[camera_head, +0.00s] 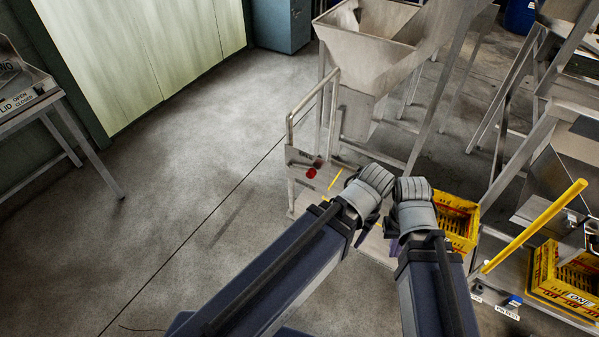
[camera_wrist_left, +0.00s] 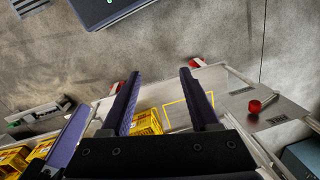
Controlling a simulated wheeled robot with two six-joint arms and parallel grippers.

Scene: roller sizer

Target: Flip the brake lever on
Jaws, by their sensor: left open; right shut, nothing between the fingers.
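A red round knob (camera_head: 311,173) sits on a panel of the metal stand; what is likely the same knob (camera_wrist_left: 255,106) shows in the left wrist view. My left gripper (camera_head: 368,222) is beside the stand, its fingers mostly hidden; in the left wrist view its fingers (camera_wrist_left: 160,85) are apart with nothing between them. My right gripper (camera_head: 391,238) is close to its right, shut and empty, apart from the yellow bar.
A metal stand with a rail (camera_head: 315,105) and a hopper (camera_head: 370,45) are ahead. Yellow crates (camera_head: 457,222) (camera_head: 568,282) stand at the right, near metal frames. A metal table (camera_head: 30,110) is at far left. Open concrete floor lies at the left.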

